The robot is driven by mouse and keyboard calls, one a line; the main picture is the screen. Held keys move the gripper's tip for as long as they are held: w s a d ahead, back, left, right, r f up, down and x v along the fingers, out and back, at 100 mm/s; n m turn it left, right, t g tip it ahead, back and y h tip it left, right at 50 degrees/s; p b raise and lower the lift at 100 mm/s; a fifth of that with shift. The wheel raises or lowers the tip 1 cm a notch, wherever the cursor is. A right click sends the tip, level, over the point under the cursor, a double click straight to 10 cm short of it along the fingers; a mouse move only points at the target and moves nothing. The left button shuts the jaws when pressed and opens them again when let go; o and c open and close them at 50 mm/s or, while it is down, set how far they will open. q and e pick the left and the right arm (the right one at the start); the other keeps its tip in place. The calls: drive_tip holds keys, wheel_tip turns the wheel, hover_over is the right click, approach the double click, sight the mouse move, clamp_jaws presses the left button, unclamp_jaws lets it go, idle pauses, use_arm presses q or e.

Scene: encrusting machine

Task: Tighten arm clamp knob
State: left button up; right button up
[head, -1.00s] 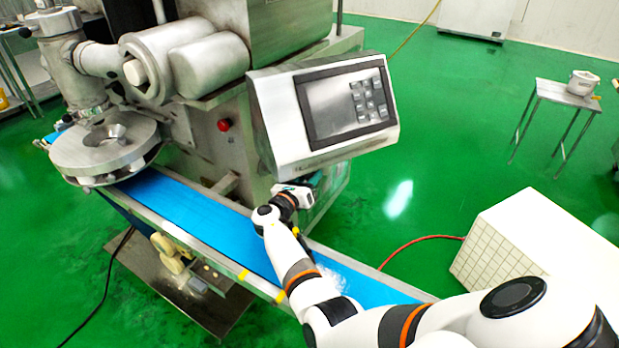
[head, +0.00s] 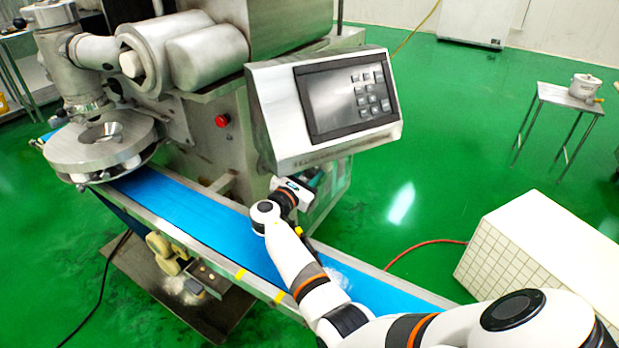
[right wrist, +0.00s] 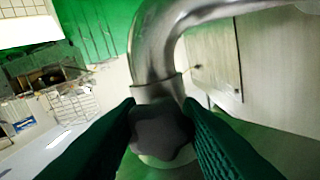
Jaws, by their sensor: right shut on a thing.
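The arm clamp knob (right wrist: 162,132) is dark and lobed. In the right wrist view it sits between the two green fingers of my right gripper (right wrist: 163,136), which is shut on it. A bent metal tube (right wrist: 152,52), the arm, rises just behind the knob. In the head view my right gripper (head: 300,188) is below the control panel (head: 325,108), beside the machine's body. Its fingers and the knob are hard to make out there. My left gripper is not in view.
A blue conveyor belt (head: 190,205) runs beneath my right arm. The machine's round metal table (head: 98,150) is at the left. A white tiled box (head: 540,255) stands at the lower right, and a small table with a pot (head: 584,87) is farther back. Green floor between them is open.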

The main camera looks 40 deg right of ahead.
idle(0.3)
drive_tip(key=o, duration=1)
drive_tip(key=v, duration=1.2)
drive_tip(key=shift+w+b, duration=0.1)
drive_tip(key=shift+b, duration=0.3)
